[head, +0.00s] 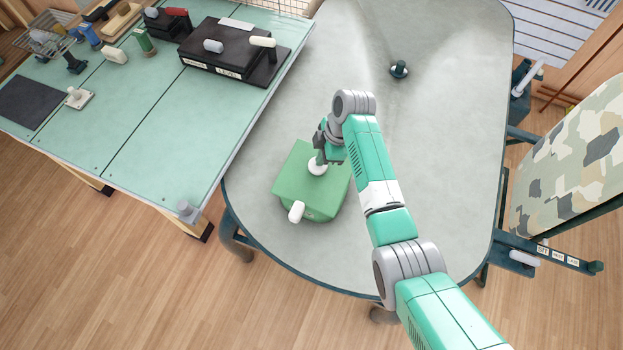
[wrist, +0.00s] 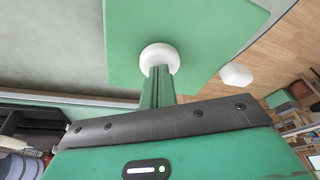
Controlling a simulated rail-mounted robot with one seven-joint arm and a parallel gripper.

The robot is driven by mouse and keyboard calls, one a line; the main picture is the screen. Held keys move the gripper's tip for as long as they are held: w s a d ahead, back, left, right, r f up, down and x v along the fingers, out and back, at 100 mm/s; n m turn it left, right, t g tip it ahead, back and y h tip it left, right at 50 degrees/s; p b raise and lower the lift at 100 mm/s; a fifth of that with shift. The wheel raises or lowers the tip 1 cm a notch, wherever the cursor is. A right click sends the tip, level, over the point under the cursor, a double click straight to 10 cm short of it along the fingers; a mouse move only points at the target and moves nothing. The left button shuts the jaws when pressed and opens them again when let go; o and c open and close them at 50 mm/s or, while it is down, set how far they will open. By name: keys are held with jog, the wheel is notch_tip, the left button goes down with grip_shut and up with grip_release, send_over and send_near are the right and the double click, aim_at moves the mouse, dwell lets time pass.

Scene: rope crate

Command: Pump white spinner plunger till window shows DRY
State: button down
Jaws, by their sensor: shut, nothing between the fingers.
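The spinner is a green box (head: 290,178) on the grey table, with a round white plunger knob (head: 317,169) on its top. A white handle (head: 296,212) sticks out at its front edge. My gripper (head: 321,157) is shut and empty, with its fingertips right over the knob. In the wrist view the closed fingers (wrist: 160,85) point at the white knob (wrist: 160,56) and look to be touching or very close to it. The box top (wrist: 205,40) and the white handle (wrist: 236,75) also show there. I cannot read any window text in either view.
The grey table (head: 430,150) is mostly clear around the box. A small dark green knob (head: 399,69) stands farther back on it. A green workbench (head: 170,130) at left carries a black device (head: 225,60) and several small items. A camouflage-covered board (head: 580,150) stands at right.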

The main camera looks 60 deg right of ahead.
notch_tip(320, 180, up, 5)
jog(key=p, duration=0.4)
jog(key=shift+f, duration=0.25)
dwell(1.8)
jog(key=shift+f+b, duration=1.85)
jog(key=shift+f, duration=0.5)
jog(key=shift+r+p, duration=2.1)
jog(key=shift+r, duration=0.3)
